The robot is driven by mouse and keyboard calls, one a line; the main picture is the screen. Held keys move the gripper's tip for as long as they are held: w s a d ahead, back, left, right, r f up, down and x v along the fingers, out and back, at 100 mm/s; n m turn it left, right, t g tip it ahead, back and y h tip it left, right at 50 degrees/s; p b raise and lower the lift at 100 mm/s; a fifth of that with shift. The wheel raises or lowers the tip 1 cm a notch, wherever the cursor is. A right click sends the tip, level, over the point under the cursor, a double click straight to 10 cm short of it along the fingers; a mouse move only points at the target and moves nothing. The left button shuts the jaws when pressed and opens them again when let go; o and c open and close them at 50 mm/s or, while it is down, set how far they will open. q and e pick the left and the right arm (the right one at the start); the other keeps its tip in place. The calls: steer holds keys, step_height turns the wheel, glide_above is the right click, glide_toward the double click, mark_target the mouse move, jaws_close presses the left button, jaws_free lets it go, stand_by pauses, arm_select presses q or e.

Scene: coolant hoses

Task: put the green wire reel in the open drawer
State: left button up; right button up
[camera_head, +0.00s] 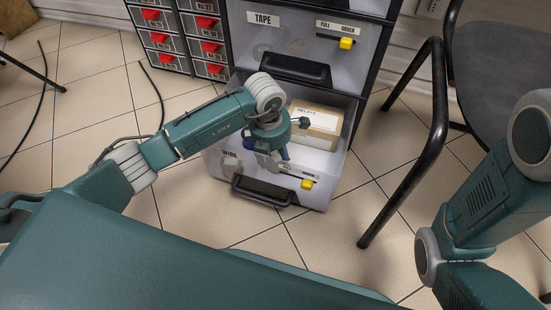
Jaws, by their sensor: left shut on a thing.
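The open drawer (318,194), a clear-fronted one labelled WIRE with a black handle, is pulled out at the bottom of the cabinet. My left gripper (268,162) points down over the drawer, just behind its front wall. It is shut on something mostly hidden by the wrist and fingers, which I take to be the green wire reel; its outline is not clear. My right arm shows at the right edge, but its gripper is out of view.
A cardboard box (318,121) labelled RELAYS lies in the drawer's back right. A small blue thing (248,142) shows beside my left wrist. The TAPE drawer (265,48) is above. A black chair (436,110) stands to the right.

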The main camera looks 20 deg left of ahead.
arm_select(q)
steer(key=o, duration=1.3)
steer(key=shift+f, duration=0.1)
step_height(320, 180, up, 12)
steer(key=s+p, duration=0.1)
steer(key=p, duration=0.8)
steer(key=shift+a, duration=0.4)
